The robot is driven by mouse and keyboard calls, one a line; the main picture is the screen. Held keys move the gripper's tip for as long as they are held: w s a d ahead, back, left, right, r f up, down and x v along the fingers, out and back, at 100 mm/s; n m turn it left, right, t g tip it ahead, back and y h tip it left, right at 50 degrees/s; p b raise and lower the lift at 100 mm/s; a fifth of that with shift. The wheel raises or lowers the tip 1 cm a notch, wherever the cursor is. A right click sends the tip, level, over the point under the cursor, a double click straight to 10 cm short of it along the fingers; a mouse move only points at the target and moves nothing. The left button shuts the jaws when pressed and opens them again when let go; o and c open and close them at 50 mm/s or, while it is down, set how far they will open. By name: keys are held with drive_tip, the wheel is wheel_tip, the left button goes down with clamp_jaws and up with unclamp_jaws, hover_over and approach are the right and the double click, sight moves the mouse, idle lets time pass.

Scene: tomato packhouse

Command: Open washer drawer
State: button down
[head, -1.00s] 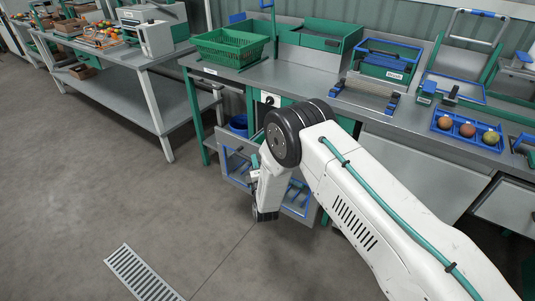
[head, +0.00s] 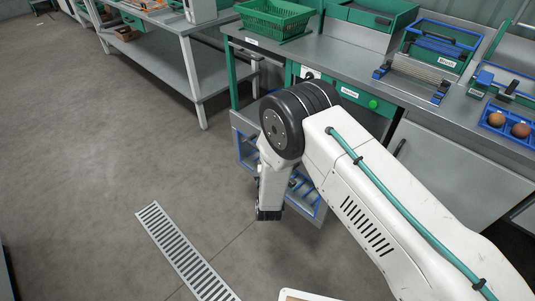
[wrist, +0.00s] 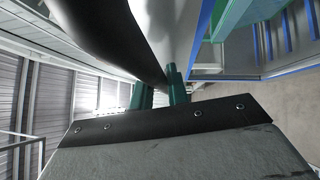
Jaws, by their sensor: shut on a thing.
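The washer drawer (head: 310,203) stands out from under the bench front, behind my forearm in the head view. Its blue-edged frame and blue rails show on both sides of the arm. In the wrist view its blue-edged inside (wrist: 285,68) fills the upper right. My gripper (wrist: 161,92) shows there as two teal fingers, close together at the dark curved bar of the drawer handle (wrist: 115,38). It is shut on that handle, though the exact contact is partly hidden. In the head view the fingers are hidden by the arm.
The steel bench (head: 340,65) carries a green basket (head: 275,18), a roller unit with blue ends (head: 418,78) and a blue tray of tomatoes (head: 507,126). A second table (head: 165,45) stands left. A floor drain (head: 185,252) crosses open floor at lower left.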

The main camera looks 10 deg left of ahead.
drive_tip(key=shift+d+f, duration=0.1)
drive_tip(key=shift+d, duration=0.05)
drive_tip(key=c, duration=1.4)
unclamp_jaws()
drive_tip(key=shift+o, duration=0.2)
drive_tip(key=v, duration=0.7)
drive_tip(key=shift+s, duration=0.4)
